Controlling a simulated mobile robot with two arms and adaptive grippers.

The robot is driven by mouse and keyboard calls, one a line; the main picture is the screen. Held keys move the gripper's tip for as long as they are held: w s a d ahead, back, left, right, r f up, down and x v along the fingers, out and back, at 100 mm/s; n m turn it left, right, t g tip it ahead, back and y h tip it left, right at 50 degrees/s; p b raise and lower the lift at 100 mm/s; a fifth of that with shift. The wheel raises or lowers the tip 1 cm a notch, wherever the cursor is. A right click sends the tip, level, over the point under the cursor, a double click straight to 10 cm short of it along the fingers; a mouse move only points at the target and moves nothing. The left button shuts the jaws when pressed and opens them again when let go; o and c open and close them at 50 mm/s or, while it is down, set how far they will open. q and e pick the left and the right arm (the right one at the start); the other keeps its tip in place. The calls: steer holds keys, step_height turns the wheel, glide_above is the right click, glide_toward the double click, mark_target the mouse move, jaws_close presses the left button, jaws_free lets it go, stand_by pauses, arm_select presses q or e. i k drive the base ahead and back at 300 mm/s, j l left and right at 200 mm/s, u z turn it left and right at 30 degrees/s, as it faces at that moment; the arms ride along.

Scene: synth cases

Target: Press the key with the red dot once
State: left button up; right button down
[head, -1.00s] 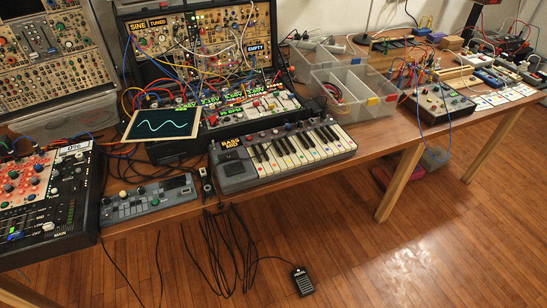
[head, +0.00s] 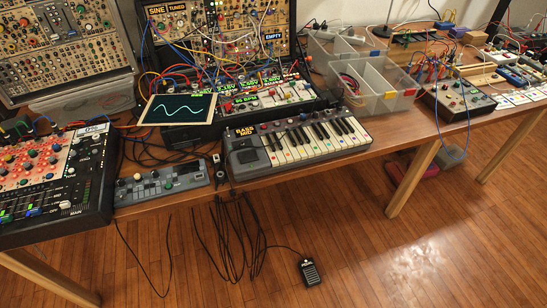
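A small keyboard (head: 296,141) labelled "BASS MID" sits near the front edge of the wooden table, at the middle of the head view. Its white keys (head: 310,150) carry small coloured dots, among them reddish, yellow and green ones. The dots are too small to tell surely which key has the red one. No key looks clearly pressed. Neither of my grippers is in the head view.
A mixer (head: 52,180) and a grey box with knobs (head: 163,184) stand left of the keyboard. A modular synth case (head: 220,40) with patch cables is behind it, and clear bins (head: 378,92) are to the right. Cables hang over the table's front edge toward a floor pedal (head: 308,271).

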mark_target(272, 156)
steer(key=u, duration=0.4)
steer(key=i+l+u, duration=0.15)
steer(key=l+u, duration=0.3)
steer(key=l, duration=0.2)
steer(key=l+u, duration=0.5)
steer(key=l, duration=1.55)
steer(key=i+u, duration=0.05)
